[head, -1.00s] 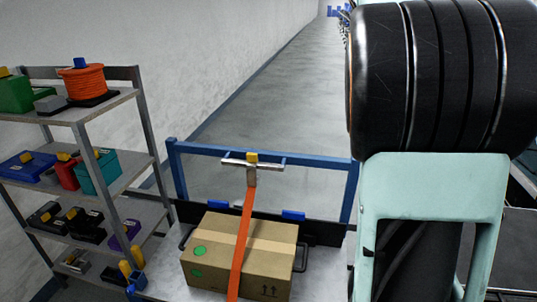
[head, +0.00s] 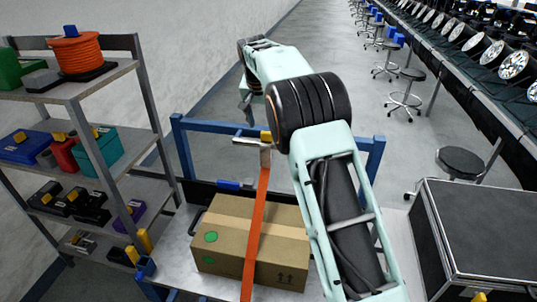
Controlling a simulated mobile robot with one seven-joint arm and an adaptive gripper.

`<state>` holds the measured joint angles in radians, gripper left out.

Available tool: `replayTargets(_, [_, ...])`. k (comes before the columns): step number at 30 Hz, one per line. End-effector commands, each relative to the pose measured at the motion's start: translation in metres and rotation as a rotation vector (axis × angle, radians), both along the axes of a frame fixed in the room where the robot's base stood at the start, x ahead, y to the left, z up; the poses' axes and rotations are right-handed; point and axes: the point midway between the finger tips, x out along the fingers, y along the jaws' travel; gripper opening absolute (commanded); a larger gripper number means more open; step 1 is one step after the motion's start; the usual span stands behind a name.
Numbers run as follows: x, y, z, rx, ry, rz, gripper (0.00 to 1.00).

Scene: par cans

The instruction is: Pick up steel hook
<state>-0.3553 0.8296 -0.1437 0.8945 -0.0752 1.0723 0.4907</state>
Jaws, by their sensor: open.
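The steel hook (head: 249,142) is a silver piece at the top end of an orange strap (head: 257,215). It sits at the blue rail behind a cardboard box, with a yellow tab on it. My arm hides its right part. My gripper (head: 246,108) is beyond the black joint of my arm, above and behind the hook in the picture. It is small and partly hidden by my arm; it is open and appears apart from the hook.
The taped cardboard box (head: 225,240) stands on a cart with a blue rail (head: 205,125). A loaded shelf rack (head: 150,105) stands at the left. A black case (head: 485,235), stools and a long bench with round lamps line the right. The floor behind the rail is clear.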

Motion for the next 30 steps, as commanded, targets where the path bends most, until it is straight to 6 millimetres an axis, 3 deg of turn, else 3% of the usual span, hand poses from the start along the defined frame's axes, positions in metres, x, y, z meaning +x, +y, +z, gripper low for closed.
replayTargets(16, [0.028, -0.006, -0.062, 0.0, -0.001, -0.002, 0.52])
replayTargets(26, [0.03, -0.007, -0.069, -0.001, -0.002, -0.002, 0.52])
replayTargets(30, [0.03, -0.007, -0.069, -0.001, -0.002, -0.002, 0.37])
